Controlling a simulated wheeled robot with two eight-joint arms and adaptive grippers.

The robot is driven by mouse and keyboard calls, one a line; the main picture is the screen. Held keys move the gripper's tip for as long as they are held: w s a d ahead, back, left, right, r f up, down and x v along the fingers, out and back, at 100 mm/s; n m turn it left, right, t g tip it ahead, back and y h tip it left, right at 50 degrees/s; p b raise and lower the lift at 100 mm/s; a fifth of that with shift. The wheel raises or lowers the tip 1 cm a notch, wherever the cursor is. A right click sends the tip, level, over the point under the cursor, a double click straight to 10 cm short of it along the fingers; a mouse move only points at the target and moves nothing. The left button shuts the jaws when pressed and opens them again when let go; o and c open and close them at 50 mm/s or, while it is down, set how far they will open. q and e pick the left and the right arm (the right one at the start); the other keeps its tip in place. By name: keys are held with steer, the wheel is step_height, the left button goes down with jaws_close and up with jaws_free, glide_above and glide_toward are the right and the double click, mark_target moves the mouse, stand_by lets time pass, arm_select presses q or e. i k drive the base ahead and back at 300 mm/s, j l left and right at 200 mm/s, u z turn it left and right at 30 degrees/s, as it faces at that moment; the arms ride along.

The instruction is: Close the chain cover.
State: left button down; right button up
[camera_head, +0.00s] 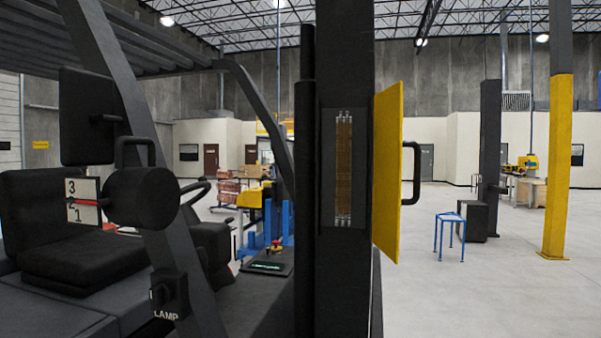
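The chain cover (387,165) is a yellow panel on the right side of a dark upright column (345,275). It stands swung open, seen at a steep angle. A black bar handle (414,172) is on its right-hand face. Left of the cover, a recess (343,168) in the column shows a brown chain strip with light vertical rods. Neither of my grippers shows in this view.
A dark vehicle with a seat (80,245), frame bars and a lamp switch (169,294) fills the left side. A blue stool (450,234), a dark box (474,220) and a yellow post (557,165) stand farther right. The floor right of the cover is mostly clear.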

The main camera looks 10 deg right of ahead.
mark_target(388, 143)
steer(key=l, duration=1.6)
steer(key=i+u, duration=0.05)
steer(key=i, duration=0.05)
